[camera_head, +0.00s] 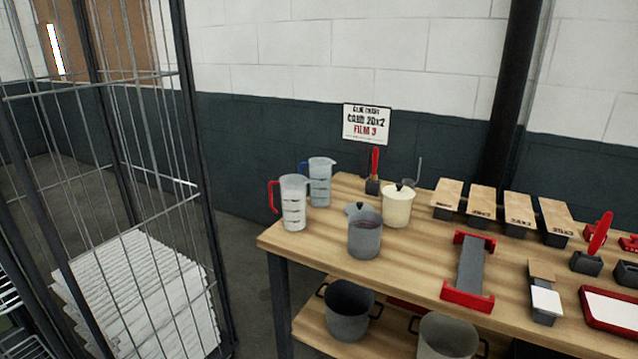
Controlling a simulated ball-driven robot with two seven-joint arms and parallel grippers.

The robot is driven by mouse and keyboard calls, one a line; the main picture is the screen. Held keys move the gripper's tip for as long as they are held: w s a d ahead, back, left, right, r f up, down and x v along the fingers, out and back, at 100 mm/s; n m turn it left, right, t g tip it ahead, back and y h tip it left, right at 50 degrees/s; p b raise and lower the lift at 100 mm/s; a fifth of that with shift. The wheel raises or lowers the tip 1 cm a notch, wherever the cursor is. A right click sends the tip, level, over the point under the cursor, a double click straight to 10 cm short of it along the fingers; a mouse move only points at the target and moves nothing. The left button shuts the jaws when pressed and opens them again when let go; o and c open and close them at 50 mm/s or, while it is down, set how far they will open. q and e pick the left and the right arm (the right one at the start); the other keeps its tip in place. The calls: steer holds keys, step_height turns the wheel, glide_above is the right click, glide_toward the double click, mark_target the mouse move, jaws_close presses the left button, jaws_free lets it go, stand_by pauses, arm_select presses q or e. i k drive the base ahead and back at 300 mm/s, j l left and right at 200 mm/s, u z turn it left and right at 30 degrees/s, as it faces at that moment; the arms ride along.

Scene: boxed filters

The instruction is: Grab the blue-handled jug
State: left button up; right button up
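The blue-handled jug (320,184) is a clear measuring jug with dark markings. It stands upright near the back left corner of the wooden table (410,265). Its blue handle is on its left side. A similar jug with a red handle (294,204) stands in front of it and to the left, and overlaps its lower left part in the view. Neither of my grippers shows in the head view.
A red-ended holder (469,270) lies farther right. A wire cage (130,170) with stacked white sheets (140,290) stands left. Grey buckets (347,310) sit on the lower shelf.

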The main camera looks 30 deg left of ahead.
mark_target(320, 167)
steer(key=u, duration=1)
